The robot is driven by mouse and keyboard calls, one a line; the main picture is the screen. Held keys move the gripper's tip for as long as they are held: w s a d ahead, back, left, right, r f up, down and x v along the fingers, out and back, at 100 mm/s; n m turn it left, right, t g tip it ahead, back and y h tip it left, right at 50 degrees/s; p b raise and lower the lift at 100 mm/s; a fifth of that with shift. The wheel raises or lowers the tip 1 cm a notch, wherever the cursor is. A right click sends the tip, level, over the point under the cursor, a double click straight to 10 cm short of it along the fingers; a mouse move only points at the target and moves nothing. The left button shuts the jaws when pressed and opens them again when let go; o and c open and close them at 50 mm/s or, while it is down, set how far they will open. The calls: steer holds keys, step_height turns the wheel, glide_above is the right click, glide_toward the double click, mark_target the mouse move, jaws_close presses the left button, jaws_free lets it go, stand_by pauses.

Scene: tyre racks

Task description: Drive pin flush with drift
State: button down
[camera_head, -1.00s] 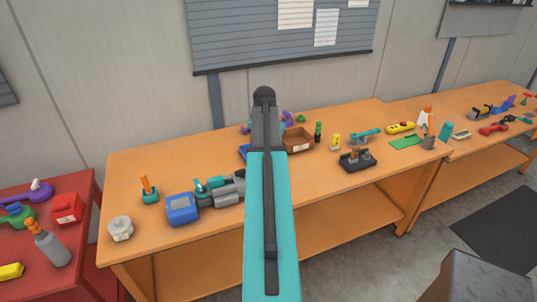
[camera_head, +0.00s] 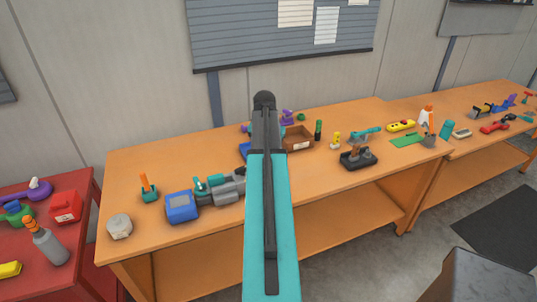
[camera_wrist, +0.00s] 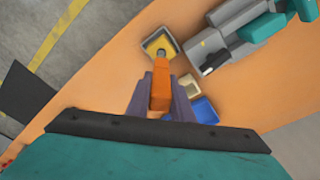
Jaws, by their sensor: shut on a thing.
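In the wrist view my gripper (camera_wrist: 160,92) is shut on an orange tool (camera_wrist: 160,78), which looks like the drift. Its dark, rounded tip points toward a small grey block with a yellow recess (camera_wrist: 160,42). The tip overlaps this block in the picture; I cannot tell whether they touch. No pin can be made out clearly. In the head view my own arm covers the middle of the bench, so the gripper and the tool are hidden there.
A grey and teal vise (camera_head: 222,188) and a blue box (camera_head: 181,207) stand on the orange bench (camera_head: 330,190). The vise also shows in the wrist view (camera_wrist: 235,38). An open brown box (camera_head: 298,139) and a black fixture (camera_head: 357,157) stand to the right.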

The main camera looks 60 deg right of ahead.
steer(key=shift+f+b, duration=0.55)
steer(key=shift+f, duration=0.95)
steer(key=shift+f, duration=0.55)
stand_by(1.0)
steer(key=shift+r, duration=0.1)
steer(key=shift+r+p, duration=1.75)
steer(key=shift+r, duration=1.7)
steer(key=shift+f, duration=0.15)
steer(key=shift+f+b, duration=1.4)
steer(key=shift+f, duration=1.45)
steer(key=shift+f, duration=0.4)
